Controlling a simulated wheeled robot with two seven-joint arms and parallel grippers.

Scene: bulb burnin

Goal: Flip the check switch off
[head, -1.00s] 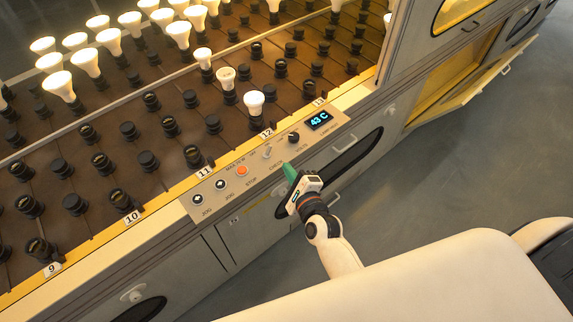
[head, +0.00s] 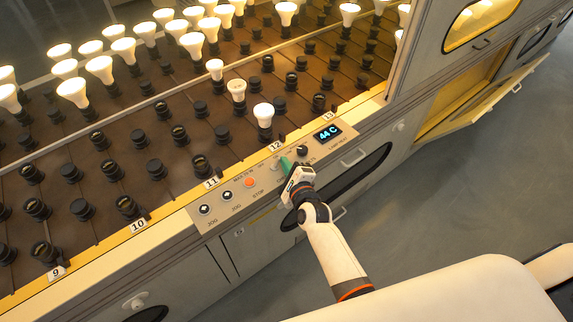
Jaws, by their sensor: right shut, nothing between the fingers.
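The check switch (head: 274,163) is a small toggle on the grey control panel (head: 221,211), between the orange stop button and the black knob. My right gripper (head: 285,162) is shut and empty, with its green fingertips right beside the switch, over the panel. The fingertips partly cover the switch and its label, so I cannot tell whether they touch the lever or which way it points. My left gripper is not in view.
An orange stop button (head: 250,183), a black knob (head: 302,150) and a display (head: 327,134) reading 44 C share the panel. Behind it, the rack (head: 120,180) holds several lit bulbs and many empty sockets. An open cabinet door (head: 495,98) juts out at right.

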